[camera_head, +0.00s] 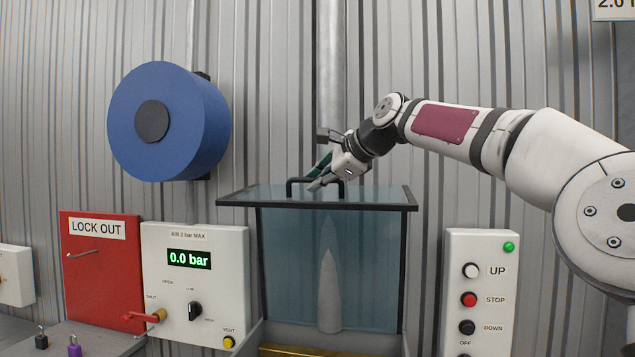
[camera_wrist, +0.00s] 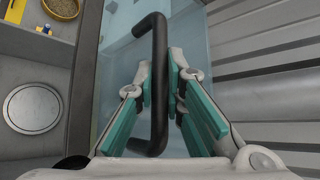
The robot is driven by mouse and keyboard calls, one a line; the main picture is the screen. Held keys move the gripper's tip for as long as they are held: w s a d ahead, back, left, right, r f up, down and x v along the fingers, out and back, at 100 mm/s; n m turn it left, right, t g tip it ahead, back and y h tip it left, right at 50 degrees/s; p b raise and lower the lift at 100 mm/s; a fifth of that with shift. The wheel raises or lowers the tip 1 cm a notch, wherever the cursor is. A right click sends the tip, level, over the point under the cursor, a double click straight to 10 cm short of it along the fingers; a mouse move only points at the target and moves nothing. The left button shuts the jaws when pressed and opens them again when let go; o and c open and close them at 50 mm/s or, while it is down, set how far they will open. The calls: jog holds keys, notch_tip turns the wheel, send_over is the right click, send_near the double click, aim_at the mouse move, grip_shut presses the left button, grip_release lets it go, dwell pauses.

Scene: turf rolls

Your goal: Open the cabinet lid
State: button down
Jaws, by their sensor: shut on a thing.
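The cabinet (camera_head: 285,270) is a see-through bluish box with a grey cone-shaped thing inside, in the middle of the head view. Its lid (camera_head: 385,196) is a clear panel with a dark frame and lies flat across the top. A black bar handle (camera_head: 291,187) stands on the lid. My gripper (camera_head: 317,185) reaches down to the handle from the upper right. In the wrist view, the handle (camera_wrist: 158,128) runs between the two fingers of my gripper (camera_wrist: 162,85), which are shut on its middle part.
A red lock-out box (camera_head: 100,270) and an air panel (camera_head: 200,300) reading 0.0 bar stand left of the cabinet. An UP/STOP/DOWN button panel (camera_head: 482,290) stands to the right. A blue reel (camera_head: 190,120) hangs on the corrugated wall. A vertical pipe (camera_head: 330,70) runs behind my gripper.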

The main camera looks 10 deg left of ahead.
jog(key=c, duration=1.7)
grip_release()
jog(key=shift+o, duration=0.2)
jog(key=v, duration=1.2)
